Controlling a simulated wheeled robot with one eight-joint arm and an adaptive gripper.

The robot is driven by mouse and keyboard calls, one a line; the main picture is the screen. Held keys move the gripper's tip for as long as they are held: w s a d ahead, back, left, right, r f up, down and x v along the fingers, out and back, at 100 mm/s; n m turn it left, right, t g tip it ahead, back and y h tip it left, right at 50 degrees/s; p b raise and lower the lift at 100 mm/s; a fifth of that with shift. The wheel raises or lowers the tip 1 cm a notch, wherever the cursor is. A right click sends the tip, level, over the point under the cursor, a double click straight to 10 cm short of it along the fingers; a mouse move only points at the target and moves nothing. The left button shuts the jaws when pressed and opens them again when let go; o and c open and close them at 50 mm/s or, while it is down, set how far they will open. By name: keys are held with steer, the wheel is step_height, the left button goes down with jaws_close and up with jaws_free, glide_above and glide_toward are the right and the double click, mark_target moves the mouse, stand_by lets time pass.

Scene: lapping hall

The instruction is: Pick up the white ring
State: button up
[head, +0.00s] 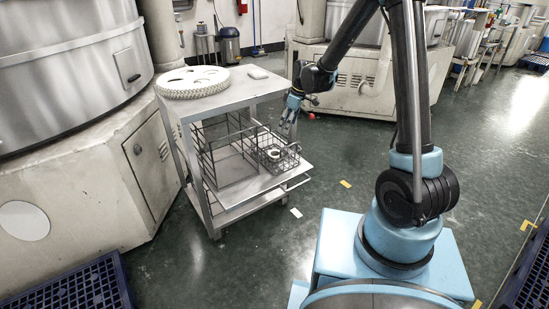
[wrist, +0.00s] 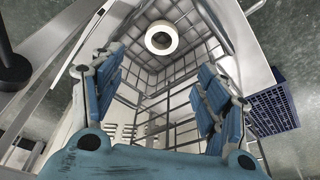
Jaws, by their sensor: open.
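The white ring (wrist: 150,33) lies flat in a small wire basket (wrist: 203,42), near the basket's far end in the wrist view. In the head view the ring (head: 273,154) shows small, inside the basket (head: 291,160) on the cart's pulled-out lower shelf. My gripper (wrist: 161,63) is open, its blue fingers wide apart with nothing between them. The ring appears beyond the fingertips, apart from them. In the head view my gripper (head: 287,121) hangs above the basket, pointing down.
A larger wire rack (head: 227,160) stands left of the basket. Large machines stand left and behind. Floor right of the cart is mostly clear.

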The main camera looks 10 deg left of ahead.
steer(key=f, duration=0.1)
glide_above(276, 152)
steer(key=s+d, duration=0.2)
steer(key=f, duration=1.1)
steer(key=shift+w, duration=0.2)
steer(key=shift+x, duration=2.6)
steer(key=shift+s+a, duration=0.15)
steer(key=shift+s, duration=0.05)
steer(key=c, duration=1)
